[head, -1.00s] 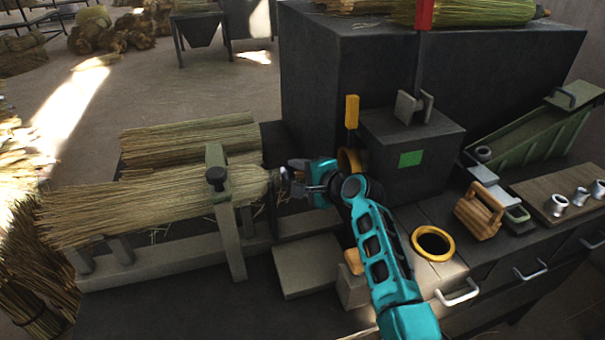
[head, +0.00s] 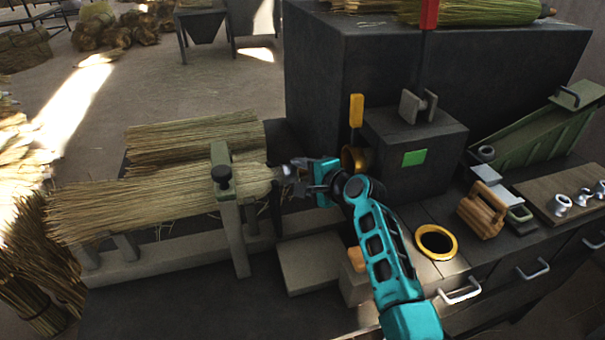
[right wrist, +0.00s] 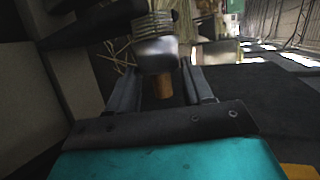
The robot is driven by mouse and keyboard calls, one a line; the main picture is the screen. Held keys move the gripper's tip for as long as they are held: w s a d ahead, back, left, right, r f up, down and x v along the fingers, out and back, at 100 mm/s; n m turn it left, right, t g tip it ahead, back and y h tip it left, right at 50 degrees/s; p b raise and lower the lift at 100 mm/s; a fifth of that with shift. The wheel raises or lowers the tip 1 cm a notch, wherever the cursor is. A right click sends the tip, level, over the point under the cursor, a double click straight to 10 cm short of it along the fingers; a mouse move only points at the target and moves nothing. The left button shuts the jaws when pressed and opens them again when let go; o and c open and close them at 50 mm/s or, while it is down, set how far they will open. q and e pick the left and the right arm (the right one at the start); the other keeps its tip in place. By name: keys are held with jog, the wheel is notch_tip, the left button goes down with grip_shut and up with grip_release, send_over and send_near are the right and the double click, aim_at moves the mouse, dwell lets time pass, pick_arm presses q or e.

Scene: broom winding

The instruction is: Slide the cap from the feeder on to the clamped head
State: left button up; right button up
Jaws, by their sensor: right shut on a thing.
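The broom head (head: 150,205) lies level in the clamp (head: 224,178), its narrow bound end pointing right. My right gripper (head: 297,172) is at that end, shut on the silver cap (head: 287,170). In the right wrist view, the cap (right wrist: 157,52) sits between the fingers of my right gripper (right wrist: 160,85). A wooden stub (right wrist: 163,88) sticks out of the cap towards the palm, and wound wire (right wrist: 153,23) shows just beyond the cap. The green sloped feeder (head: 535,128) stands far right with a grey cap (head: 486,153) at its lower end. My left gripper is out of view.
A dark box with a green patch (head: 414,158) stands behind my right forearm. A yellow-rimmed hole (head: 436,243), a wooden block (head: 482,210) and a board with several metal caps (head: 540,190) lie right. A grey plate (head: 310,263) is below the gripper.

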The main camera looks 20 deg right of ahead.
jog(key=o, duration=1.1)
jog(key=p+v, duration=0.1)
jog(key=v, duration=1.2)
jog(key=shift+p, duration=0.4)
jog(key=shift+f, duration=0.1)
